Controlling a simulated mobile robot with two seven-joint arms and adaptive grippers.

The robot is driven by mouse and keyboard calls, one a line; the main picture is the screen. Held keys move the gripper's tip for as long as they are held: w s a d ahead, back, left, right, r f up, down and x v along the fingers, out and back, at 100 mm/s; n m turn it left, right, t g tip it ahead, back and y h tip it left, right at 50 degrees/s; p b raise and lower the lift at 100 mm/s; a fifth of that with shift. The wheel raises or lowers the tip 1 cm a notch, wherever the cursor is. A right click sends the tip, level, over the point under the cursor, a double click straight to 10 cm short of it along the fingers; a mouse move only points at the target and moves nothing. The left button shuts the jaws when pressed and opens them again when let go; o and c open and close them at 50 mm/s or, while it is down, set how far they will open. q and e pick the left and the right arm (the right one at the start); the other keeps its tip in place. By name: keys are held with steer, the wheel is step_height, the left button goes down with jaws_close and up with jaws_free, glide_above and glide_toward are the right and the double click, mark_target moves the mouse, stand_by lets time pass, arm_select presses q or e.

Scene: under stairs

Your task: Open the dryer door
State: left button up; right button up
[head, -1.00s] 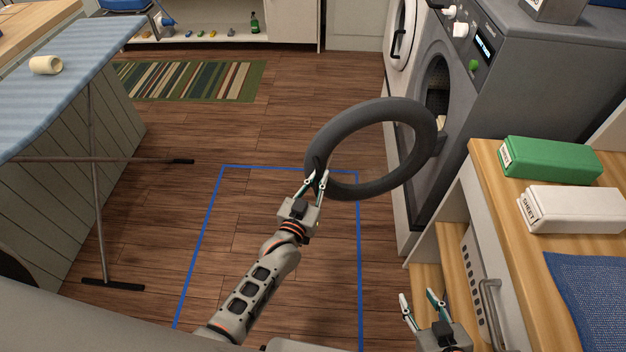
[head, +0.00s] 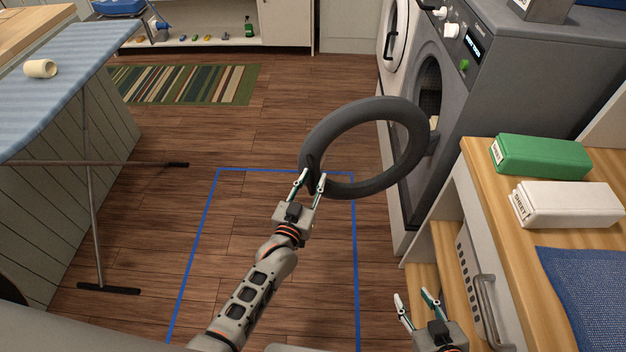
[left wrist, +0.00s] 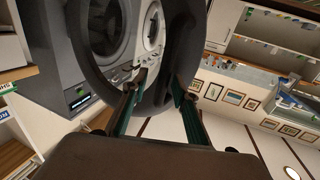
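The dark grey dryer (head: 478,95) stands at the right in the head view. Its round ring-shaped door (head: 340,119) is swung wide open into the room, hinged at the dryer's front. The round opening with its perforated drum shows partly. My left gripper (head: 311,182) is open at the door's free edge, close to the dark handle. In the left wrist view the fingers (left wrist: 158,98) are spread, with the door (left wrist: 182,50) just beyond them; I cannot tell whether they touch it. My right gripper (head: 415,297) is open and empty beside the wooden counter.
A white washer (head: 395,40) stands beyond the dryer. The counter (head: 487,205) at right holds a green box (head: 545,158), a white box (head: 570,205) and a blue cloth (head: 590,290). An ironing board (head: 70,75) stands at left. Floor inside the blue outline (head: 282,171) is clear.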

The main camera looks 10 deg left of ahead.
arm_select(q)
steer(key=shift+d, duration=0.15)
steer(key=shift+s, duration=0.2)
steer(key=s+a, duration=0.2)
steer(key=s, duration=0.9)
steer(key=shift+s+a, duration=0.15)
steer(key=shift+a, duration=0.05)
steer(key=s+a+f+m+g, duration=0.1)
steer(key=s+a+f+g, duration=0.2)
steer(key=s, duration=0.5)
steer(key=s+a+f+m+g, duration=0.1)
steer(key=s+a+f+g, duration=0.2)
steer(key=s+a, duration=0.3)
steer(key=shift+s+f+g+y, duration=0.3)
steer(key=shift+s+f+g, duration=0.1)
steer(key=shift+s+f, duration=0.5)
